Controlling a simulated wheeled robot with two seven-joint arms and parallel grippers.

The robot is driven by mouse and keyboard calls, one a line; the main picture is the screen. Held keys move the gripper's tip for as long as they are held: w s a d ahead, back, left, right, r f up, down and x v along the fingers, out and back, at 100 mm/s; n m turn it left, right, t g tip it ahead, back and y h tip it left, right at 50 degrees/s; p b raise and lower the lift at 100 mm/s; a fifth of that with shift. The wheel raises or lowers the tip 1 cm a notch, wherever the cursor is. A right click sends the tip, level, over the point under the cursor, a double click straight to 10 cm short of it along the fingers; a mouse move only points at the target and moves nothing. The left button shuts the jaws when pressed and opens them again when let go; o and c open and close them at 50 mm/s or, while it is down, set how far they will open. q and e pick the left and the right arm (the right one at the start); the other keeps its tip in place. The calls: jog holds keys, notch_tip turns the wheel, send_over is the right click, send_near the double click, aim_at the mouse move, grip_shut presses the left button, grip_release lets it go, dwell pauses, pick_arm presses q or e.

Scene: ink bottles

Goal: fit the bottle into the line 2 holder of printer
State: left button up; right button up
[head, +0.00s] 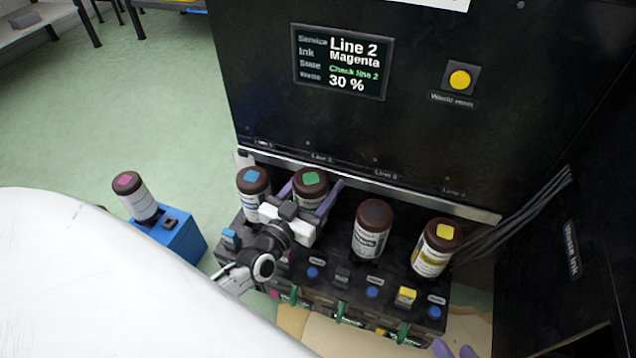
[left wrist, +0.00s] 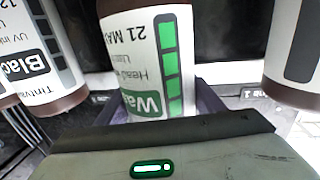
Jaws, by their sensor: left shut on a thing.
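A brown bottle with a green square on its cap (head: 310,178) stands roughly upright over the line 2 place. My left gripper (head: 308,197) is shut on it, one finger on each side. In the left wrist view its label (left wrist: 145,70) has a green strip and begins "Wa". The arm hides its base, so I cannot tell if it is seated. The printer screen (head: 340,62) reads Line 2, Magenta, Check line 2. My right gripper (head: 455,350) barely shows, its fingertips apart.
A blue-capped bottle (head: 253,182) stands close left of the held one. A plain brown-capped bottle (head: 371,230) and a yellow-marked bottle (head: 437,248) stand to the right. The holder row has coloured tags, blue knobs (head: 372,292) and green levers in front. Cables (head: 525,215) hang at right.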

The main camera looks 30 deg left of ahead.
pick_arm(q)
jog(key=shift+r+p, duration=0.3)
jog(key=shift+p, duration=0.3)
pick_arm(e)
jog(key=shift+r, duration=0.55)
pick_arm(q)
jog(key=shift+f, duration=0.25)
pick_arm(e)
jog(key=shift+f, duration=0.15)
pick_arm(q)
jog(key=shift+f+b, duration=0.8)
jog(key=shift+f, duration=0.05)
pick_arm(e)
jog(key=shift+f, duration=0.6)
pick_arm(q)
jog(key=shift+f, duration=0.1)
jog(key=shift+f+b, duration=0.3)
jog(key=shift+b, duration=0.05)
jog(key=shift+f+b, duration=0.35)
jog(key=shift+f, duration=0.1)
pick_arm(e)
jog(key=shift+w, duration=0.1)
jog(key=shift+r, duration=0.1)
